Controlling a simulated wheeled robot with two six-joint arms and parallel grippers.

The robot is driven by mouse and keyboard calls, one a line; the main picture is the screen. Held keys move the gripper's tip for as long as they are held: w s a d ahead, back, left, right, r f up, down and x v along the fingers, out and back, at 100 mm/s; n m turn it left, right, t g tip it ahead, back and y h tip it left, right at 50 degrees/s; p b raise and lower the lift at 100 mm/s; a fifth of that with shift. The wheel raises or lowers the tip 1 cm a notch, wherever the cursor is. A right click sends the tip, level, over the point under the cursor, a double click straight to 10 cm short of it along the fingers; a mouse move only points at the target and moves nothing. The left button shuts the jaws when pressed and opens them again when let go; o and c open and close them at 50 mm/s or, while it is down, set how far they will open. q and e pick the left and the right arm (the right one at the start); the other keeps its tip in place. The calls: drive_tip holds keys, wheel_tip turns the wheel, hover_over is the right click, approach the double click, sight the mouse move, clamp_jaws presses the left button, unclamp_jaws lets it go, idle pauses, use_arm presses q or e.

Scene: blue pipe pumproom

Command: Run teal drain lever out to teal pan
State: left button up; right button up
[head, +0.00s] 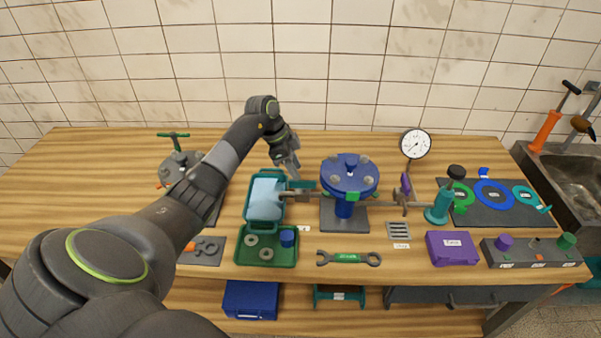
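My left arm reaches in from the left, and its gripper (290,166) points down just above and behind the left pipe of the blue pump (349,178). Whether its fingers are open or shut is too small to tell. A small dark teal piece (303,186) sits by that pipe, just below the fingertips; I cannot tell whether it is the drain lever or whether they touch. A teal tray (251,208) holding a light blue cloth lies left of the pipe; I cannot tell for sure that it is the teal pan. My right gripper is not in view.
A green tray (266,263) with rings and a blue cup lies in front. A dark mat with rings (493,217) lies right, near a sink (577,180).

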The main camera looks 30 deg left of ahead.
sight(303, 181)
use_arm(q)
drive_tip(key=shift+p+x, duration=0.35)
drive_tip(key=shift+x, duration=1.9)
drive_tip(key=shift+w, duration=0.1)
clamp_jaws()
